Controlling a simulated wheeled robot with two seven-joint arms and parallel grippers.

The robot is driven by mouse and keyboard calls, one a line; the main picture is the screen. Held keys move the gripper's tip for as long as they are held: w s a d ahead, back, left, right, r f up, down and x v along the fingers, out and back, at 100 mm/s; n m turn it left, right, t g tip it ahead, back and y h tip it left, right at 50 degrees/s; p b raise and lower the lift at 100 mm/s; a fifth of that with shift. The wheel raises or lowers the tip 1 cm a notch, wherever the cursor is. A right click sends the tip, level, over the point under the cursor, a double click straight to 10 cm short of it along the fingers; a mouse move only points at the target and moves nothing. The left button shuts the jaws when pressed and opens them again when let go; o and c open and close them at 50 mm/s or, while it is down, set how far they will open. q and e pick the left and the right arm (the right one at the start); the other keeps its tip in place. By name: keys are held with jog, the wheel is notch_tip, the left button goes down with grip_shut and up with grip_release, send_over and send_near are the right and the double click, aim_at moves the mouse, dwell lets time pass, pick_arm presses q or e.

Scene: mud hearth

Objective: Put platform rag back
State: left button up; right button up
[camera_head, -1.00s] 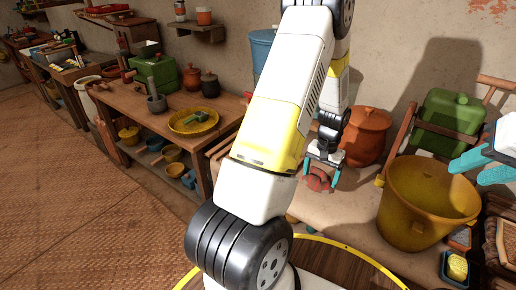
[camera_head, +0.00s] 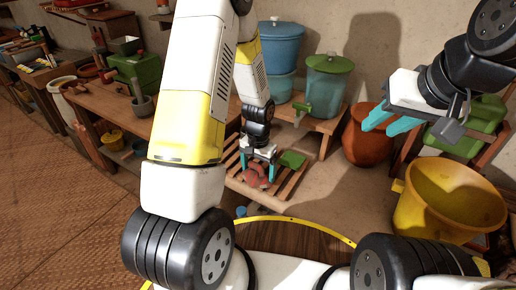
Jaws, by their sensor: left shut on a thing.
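My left gripper (camera_head: 258,163) is shut on a small red bunched thing (camera_head: 254,177), which looks like the rag. It holds it at a low slatted wooden platform (camera_head: 285,186). I cannot tell whether the red thing touches the slats. A flat green piece (camera_head: 292,159) lies on the platform just right of the gripper. My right gripper (camera_head: 392,124) is open and empty, raised at the upper right in front of the orange pot and green box.
A blue lidded pot (camera_head: 277,45) and a green lidded pot (camera_head: 329,78) stand behind the platform. An orange pot (camera_head: 364,136), a yellow bucket (camera_head: 449,205) and a green box (camera_head: 462,140) are to the right. A wooden bench (camera_head: 110,110) runs left.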

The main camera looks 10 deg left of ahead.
pick_arm(q)
jog(key=w+a, duration=0.1)
jog(key=w, duration=0.1)
jog(key=w+a, duration=0.1)
jog(key=w, duration=0.1)
jog(key=w+a, duration=0.1)
jog(key=w, duration=0.2)
jog(key=shift+a+f, duration=0.25)
jog(key=shift+f, duration=0.15)
jog(key=shift+w+f, duration=0.15)
jog(key=shift+f, duration=1.6)
jog(key=shift+f, duration=0.1)
jog(key=o, duration=1.1)
notch_tip(320, 180, up, 20)
jog(key=s+t, duration=0.1)
jog(key=s, duration=0.1)
jog(key=s+r+n+t, duration=0.1)
jog(key=s+r, duration=0.5)
jog(key=s, duration=0.1)
jog(key=s+d+r+n+t+h, duration=0.1)
jog(key=s+r+t, duration=0.1)
jog(key=s+r, duration=0.4)
jog(key=s+d+r+n+t+h, duration=0.1)
jog(key=s+r+t, duration=0.1)
jog(key=s+r, duration=0.5)
jog(key=shift+s+d+r, duration=0.1)
jog(key=shift+s, duration=1.05)
